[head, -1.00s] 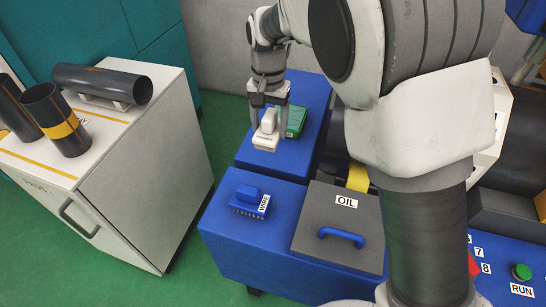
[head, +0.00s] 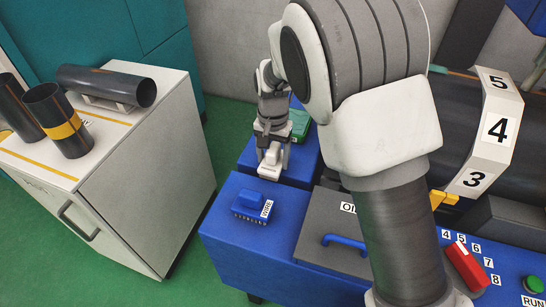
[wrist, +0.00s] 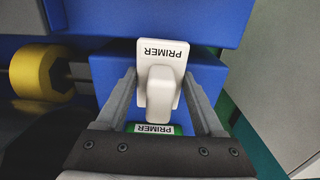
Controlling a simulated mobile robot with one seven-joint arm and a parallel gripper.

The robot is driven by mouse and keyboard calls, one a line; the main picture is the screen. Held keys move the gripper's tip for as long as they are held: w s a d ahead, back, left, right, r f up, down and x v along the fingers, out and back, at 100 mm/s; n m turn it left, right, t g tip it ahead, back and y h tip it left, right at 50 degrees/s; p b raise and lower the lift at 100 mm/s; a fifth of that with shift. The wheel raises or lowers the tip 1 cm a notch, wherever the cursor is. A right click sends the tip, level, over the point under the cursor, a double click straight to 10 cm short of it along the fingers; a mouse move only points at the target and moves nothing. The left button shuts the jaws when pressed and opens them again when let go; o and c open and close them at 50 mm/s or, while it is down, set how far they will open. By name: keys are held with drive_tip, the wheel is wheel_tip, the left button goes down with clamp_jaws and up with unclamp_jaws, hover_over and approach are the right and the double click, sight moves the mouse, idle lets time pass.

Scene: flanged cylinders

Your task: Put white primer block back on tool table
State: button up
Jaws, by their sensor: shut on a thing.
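The white primer block (head: 270,163) is held in my gripper (head: 272,168), with the fingers closed on both sides of its raised grip. In the wrist view, the white block (wrist: 162,55) shows its PRIMER label upside down between the fingers of my gripper (wrist: 161,95). A green block (head: 299,124) stands on the rear blue table (head: 306,163), behind my gripper; its PRIMER label also shows in the wrist view (wrist: 153,129). The white block appears above the rear table's near edge; I cannot tell its exact height.
A blue block with a white label (head: 251,206) sits on the front blue surface (head: 222,226). A grey lid with a blue handle (head: 345,243) is to its right. A white cabinet (head: 150,160) with dark cylinders stands left. A numbered red switch (head: 465,266) is at the right.

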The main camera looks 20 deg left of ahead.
sight(273, 149)
drive_tip(key=shift+f, duration=0.1)
drive_tip(key=o, duration=1.2)
wheel_tip(273, 149, up, 12)
drive_tip(key=shift+r+p, duration=0.15)
drive_tip(key=shift+p, duration=0.8)
